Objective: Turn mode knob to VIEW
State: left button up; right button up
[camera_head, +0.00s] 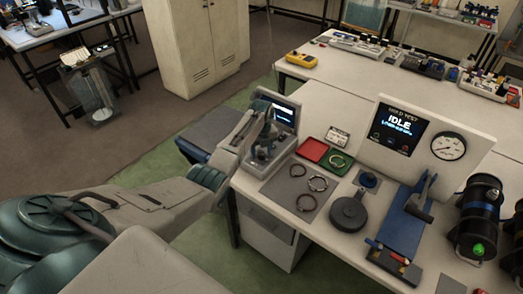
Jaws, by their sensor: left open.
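A grey bench device (271,154) with a small tilted screen (284,116) stands at the left end of the white workbench (318,228). My left arm reaches in from the left, and my left gripper (263,124) is open over this device, in front of its screen. Whether the fingers touch anything cannot be told. A mode knob and its VIEW mark cannot be made out; the gripper covers part of the device. A larger panel (417,130) reading IDLE, with a round dial gauge (448,146), stands further right. My right gripper is not in view.
Red (312,149) and green (339,162) trays and a grey mat (286,187) with rings lie right of the device. A round dark disc (348,213), a blue clamp stand (403,228) and black cylinders (475,222) stand further right. A cabinet (198,45) is behind.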

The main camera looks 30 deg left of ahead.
pick_arm(q)
jog(key=shift+f, duration=0.2)
jog(key=c, duration=1)
